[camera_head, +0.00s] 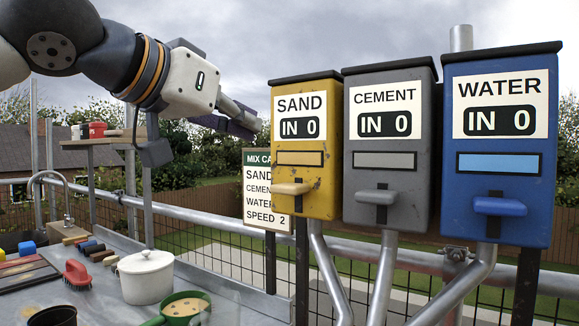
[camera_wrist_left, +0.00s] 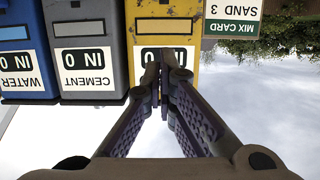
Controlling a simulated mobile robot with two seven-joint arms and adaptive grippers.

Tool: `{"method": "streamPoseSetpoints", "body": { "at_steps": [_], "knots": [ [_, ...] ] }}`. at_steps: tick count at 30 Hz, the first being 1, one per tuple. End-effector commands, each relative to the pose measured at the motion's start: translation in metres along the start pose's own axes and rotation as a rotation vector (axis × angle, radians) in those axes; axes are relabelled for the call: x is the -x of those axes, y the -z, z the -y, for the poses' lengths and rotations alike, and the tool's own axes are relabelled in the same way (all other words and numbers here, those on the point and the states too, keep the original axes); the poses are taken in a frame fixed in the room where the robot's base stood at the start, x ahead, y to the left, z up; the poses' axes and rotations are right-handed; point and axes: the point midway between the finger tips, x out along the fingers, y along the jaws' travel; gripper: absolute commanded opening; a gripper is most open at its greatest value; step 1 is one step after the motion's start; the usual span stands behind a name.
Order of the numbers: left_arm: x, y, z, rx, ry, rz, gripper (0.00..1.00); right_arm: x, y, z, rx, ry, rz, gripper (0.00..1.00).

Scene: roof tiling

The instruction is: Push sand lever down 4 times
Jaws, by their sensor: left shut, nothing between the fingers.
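The yellow sand dispenser (camera_head: 305,145) hangs on the rail and its counter reads IN 0. Its tan sand lever (camera_head: 293,188) sticks out level on the lower front. My left gripper (camera_head: 245,122) is shut and empty, up and to the left of the lever, not touching it. In the upside-down left wrist view, my fingertips (camera_wrist_left: 165,62) show in front of the sand dispenser (camera_wrist_left: 165,40) and cover most of its label; the lever is not seen there. My right gripper is not in view.
The cement dispenser (camera_head: 389,145) and water dispenser (camera_head: 500,145) stand to the right, both reading IN 0. A mix card (camera_head: 257,185) is partly behind the sand dispenser; the wrist view shows "SAND 3". A white pot (camera_head: 146,278) and green pan (camera_head: 184,309) sit on the bench.

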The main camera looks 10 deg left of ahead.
Motion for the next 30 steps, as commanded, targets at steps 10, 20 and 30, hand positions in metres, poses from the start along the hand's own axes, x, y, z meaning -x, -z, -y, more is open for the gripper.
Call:
{"method": "streamPoseSetpoints", "body": {
  "at_steps": [10,20,30],
  "knots": [
    [-0.019,-0.002,0.000,0.000,0.002,0.006,0.00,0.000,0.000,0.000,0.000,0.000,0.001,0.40],
    [-0.092,-0.003,0.000,0.000,0.001,0.006,0.00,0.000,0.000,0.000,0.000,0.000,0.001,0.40],
    [-0.110,-0.037,0.000,0.000,0.001,0.003,0.00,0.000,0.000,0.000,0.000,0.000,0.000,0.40]
  ]
}}
